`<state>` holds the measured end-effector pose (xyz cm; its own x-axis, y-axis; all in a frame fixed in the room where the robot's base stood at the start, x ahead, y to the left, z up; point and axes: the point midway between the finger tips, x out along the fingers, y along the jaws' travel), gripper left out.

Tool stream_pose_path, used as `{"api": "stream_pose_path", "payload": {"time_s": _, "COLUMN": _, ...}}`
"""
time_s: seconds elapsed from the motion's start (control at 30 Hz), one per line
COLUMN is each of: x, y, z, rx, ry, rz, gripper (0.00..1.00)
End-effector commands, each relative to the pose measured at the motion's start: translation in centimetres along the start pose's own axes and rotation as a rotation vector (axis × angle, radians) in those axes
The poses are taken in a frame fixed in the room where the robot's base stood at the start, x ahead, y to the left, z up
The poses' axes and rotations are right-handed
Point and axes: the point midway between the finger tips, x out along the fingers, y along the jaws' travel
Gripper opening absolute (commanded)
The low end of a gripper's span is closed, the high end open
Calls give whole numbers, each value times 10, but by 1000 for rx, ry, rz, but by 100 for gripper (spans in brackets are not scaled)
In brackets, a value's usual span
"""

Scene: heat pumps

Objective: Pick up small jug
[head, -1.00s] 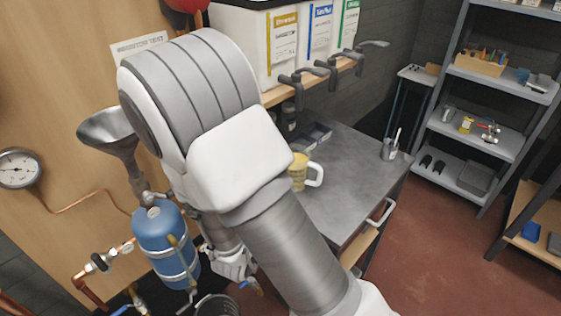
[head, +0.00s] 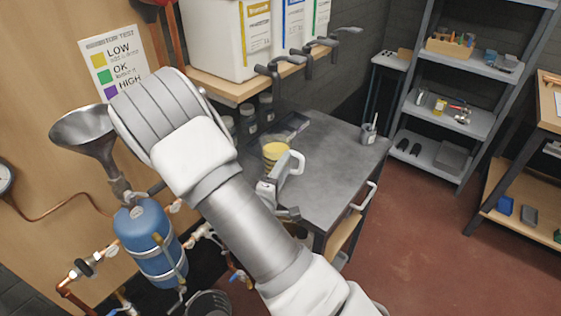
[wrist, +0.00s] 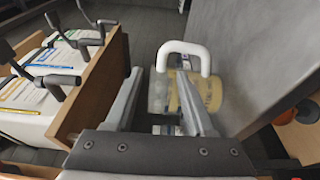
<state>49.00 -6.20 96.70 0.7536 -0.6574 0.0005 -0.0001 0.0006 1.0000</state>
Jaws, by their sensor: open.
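The small jug (head: 275,149) is clear with yellow contents and a white handle. It stands on the grey cabinet top (head: 335,165), with its handle toward the right. In the wrist view the jug (wrist: 210,92) lies behind and to the right of the right finger, which hides part of it. Its white handle (wrist: 184,47) arches just beyond the fingertips. My gripper (wrist: 160,74) is open and empty between its fingers. In the head view my gripper (head: 279,176) is close in front of the jug and handle; I cannot tell whether it touches.
White labelled containers with dark taps (head: 306,60) sit on a wooden shelf behind the cabinet. A dark tray (head: 290,127) and jars stand behind the jug. A grey cup with tools (head: 368,134) stands at the far right corner. The cabinet top right of the jug is clear.

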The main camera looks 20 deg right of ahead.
Motion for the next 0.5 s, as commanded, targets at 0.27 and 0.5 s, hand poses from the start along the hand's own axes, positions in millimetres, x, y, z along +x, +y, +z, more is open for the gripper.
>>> {"api": "stream_pose_path", "payload": {"time_s": 0.27, "x": 22, "y": -1, "z": 1, "rx": 0, "ry": -1, "rz": 0, "gripper": 54}}
{"api": "stream_pose_path", "payload": {"time_s": 0.5, "x": 56, "y": -3, "z": 2, "rx": 1, "ry": -2, "rz": 0, "gripper": 54}}
